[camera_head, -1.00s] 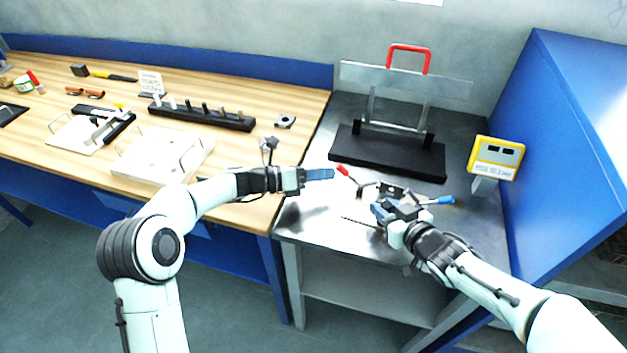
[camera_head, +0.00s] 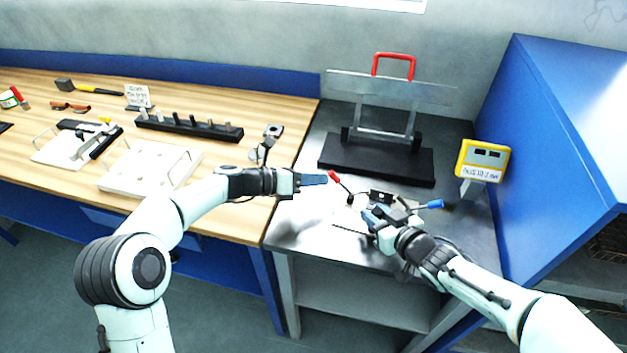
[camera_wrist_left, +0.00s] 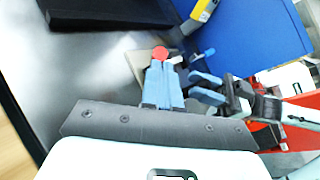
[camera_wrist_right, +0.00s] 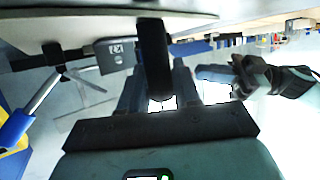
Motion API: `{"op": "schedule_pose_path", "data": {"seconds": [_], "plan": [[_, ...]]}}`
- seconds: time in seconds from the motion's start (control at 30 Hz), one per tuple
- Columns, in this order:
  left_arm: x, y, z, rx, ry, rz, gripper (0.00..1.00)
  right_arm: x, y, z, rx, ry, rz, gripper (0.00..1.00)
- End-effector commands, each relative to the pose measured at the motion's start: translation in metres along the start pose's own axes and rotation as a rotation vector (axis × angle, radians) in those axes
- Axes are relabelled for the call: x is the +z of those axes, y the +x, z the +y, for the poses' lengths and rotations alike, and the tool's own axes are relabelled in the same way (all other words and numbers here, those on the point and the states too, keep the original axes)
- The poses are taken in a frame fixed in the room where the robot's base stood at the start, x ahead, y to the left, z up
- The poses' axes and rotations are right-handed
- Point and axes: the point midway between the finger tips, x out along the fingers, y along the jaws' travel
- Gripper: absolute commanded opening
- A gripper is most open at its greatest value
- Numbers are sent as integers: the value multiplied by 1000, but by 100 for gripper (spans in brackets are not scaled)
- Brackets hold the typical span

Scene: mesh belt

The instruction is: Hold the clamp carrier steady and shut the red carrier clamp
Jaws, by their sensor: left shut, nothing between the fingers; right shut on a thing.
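The clamp carrier (camera_head: 382,196) lies on the grey metal bench. Its red clamp handle (camera_head: 335,177) sticks out up and left, and a blue-tipped handle (camera_head: 433,204) sticks out right. My left gripper (camera_head: 320,179) is shut and empty, its tips right beside the red handle. In the left wrist view the red tip (camera_wrist_left: 160,53) shows just past the closed fingers (camera_wrist_left: 164,78); touching or apart I cannot tell. My right gripper (camera_head: 371,215) is shut on a dark part (camera_wrist_right: 154,60) of the carrier at its near side. The clamp's jaws are too small to judge.
A black stand (camera_head: 376,165) with a metal frame and red handle stands behind the carrier. A yellow display box (camera_head: 482,158) and blue cabinet (camera_head: 555,130) are at the right. The wooden table (camera_head: 225,210) at the left holds racks and fixtures. Bare bench lies left of the carrier.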

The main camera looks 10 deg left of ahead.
Motion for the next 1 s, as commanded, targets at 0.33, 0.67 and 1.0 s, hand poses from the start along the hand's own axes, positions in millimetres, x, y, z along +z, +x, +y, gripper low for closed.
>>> {"op": "schedule_pose_path", "data": {"seconds": [0.33, 0.67, 1.0], "plan": [[15, 13, -31, 178, 192, 174, 0, 0, 0, -1, -2, -1, 0, 0], [19, 24, -46, 323, 322, 305, 0, 0, 0, -1, -3, -2, 0, 0], [23, 23, -49, 320, 321, 303, 0, 0, 0, -1, -2, -1, 0, 0]]}}
